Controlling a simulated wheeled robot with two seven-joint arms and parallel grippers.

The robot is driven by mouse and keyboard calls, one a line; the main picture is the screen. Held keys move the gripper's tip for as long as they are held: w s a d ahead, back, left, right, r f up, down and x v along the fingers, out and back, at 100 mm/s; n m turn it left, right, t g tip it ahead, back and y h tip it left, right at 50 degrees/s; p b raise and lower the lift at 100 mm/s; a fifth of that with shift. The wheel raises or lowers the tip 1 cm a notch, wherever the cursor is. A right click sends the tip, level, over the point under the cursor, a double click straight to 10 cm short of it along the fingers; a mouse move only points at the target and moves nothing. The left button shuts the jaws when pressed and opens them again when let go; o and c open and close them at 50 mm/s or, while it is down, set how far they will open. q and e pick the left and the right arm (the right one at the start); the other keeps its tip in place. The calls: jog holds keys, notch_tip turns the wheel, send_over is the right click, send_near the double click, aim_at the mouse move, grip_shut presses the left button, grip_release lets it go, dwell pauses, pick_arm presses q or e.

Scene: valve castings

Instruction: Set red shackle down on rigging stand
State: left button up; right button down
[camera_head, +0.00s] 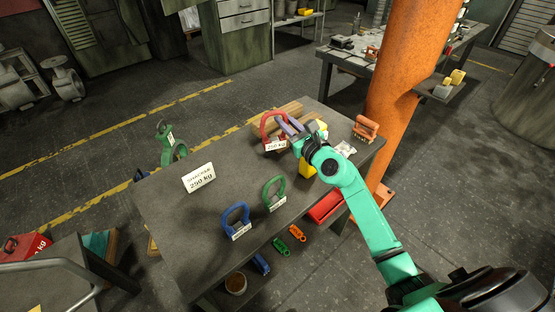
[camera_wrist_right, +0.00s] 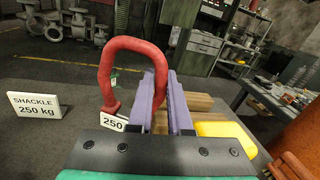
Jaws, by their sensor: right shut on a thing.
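The red shackle (camera_head: 266,124) with a white 250 kg tag is at the far part of the grey stand top (camera_head: 225,208). In the wrist view the red shackle (camera_wrist_right: 107,72) arches upright, with one leg between the purple fingers and the other leg free at left. My right gripper (camera_head: 287,127) is shut on it; the gripper also shows in the wrist view (camera_wrist_right: 163,100). I cannot tell whether the shackle touches the top. My left gripper is not in view.
A white "SHACKLE 250 kg" sign (camera_head: 199,178), a green shackle (camera_head: 273,193) and a blue shackle (camera_head: 236,220) stand on the top. Wooden blocks (camera_head: 291,108) lie behind my gripper. An orange column (camera_head: 402,80) rises at right. The top's middle, between sign and red shackle, is clear.

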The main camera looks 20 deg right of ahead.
aim_at(283, 141)
jog(key=f+b, duration=0.2)
jog(key=f, duration=0.1)
jog(key=f+b, duration=0.2)
jog(key=f, duration=0.2)
jog(key=shift+w+a+f, duration=0.1)
jog(key=shift+w+f, duration=0.1)
jog(key=f+b, duration=0.5)
jog(key=shift+a+f, duration=0.2)
jog(key=shift+a, duration=0.05)
jog(key=shift+d+f, duration=0.1)
jog(key=shift+f, duration=0.1)
jog(key=shift+w+r, duration=0.1)
jog(key=shift+r, duration=0.1)
jog(key=shift+f, duration=0.2)
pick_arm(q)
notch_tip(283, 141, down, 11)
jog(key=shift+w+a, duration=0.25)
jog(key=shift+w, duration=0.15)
pick_arm(e)
jog(key=c, duration=0.8)
grip_release()
jog(key=shift+c, duration=0.2)
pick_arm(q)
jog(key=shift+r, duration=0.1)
pick_arm(e)
jog(key=shift+r, duration=0.1)
